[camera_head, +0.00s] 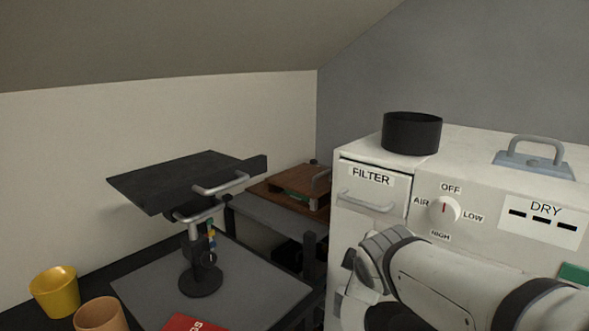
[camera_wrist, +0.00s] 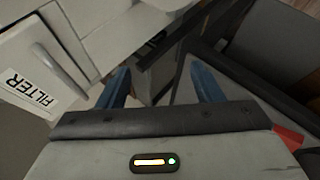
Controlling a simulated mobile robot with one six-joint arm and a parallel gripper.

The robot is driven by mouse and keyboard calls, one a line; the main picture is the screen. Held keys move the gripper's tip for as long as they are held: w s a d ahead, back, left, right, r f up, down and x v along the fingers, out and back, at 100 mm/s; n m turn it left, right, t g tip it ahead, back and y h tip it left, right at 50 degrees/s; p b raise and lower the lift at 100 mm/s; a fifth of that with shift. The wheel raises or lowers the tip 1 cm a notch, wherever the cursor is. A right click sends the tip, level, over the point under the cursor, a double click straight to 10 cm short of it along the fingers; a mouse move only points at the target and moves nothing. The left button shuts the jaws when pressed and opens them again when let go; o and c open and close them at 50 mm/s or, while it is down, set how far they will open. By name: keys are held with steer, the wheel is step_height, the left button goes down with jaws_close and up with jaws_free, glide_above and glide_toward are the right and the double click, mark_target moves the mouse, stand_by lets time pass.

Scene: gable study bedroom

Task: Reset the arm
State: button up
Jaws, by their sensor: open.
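My gripper (camera_wrist: 160,88) shows in the wrist view with its two blue fingers spread apart and nothing between them. It hangs near the front of a white dryer (camera_head: 488,155), close to the drawer marked FILTER (camera_head: 371,190), which also shows at the left of the wrist view (camera_wrist: 38,62). In the head view my arm crosses the lower right in front of the dryer, and the gripper's fingers are hidden there.
A black round pot (camera_head: 411,133) and a blue-grey handled plate (camera_head: 534,158) sit on the dryer. A black tilted stand (camera_head: 180,181) stands on a grey mat (camera_head: 150,291). A yellow cup (camera_head: 54,292), an orange cup (camera_head: 99,315) and a red item (camera_head: 182,322) are nearby. A wooden box (camera_head: 295,188) stands behind.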

steer(key=s+d+r+m+g+p, duration=0.1)
steer(key=s+r+m+g+p, duration=0.1)
steer(key=s+m+p, duration=0.3)
steer(key=s+d+r+m+g+p, duration=0.1)
steer(key=s+r+m+g+p, duration=0.2)
steer(key=s+m+p, duration=0.3)
steer(key=s+m+g, duration=0.1)
steer(key=s+m, duration=0.1)
steer(key=s, duration=0.2)
steer(key=shift+d+g, duration=0.15)
steer(key=shift+g, duration=0.15)
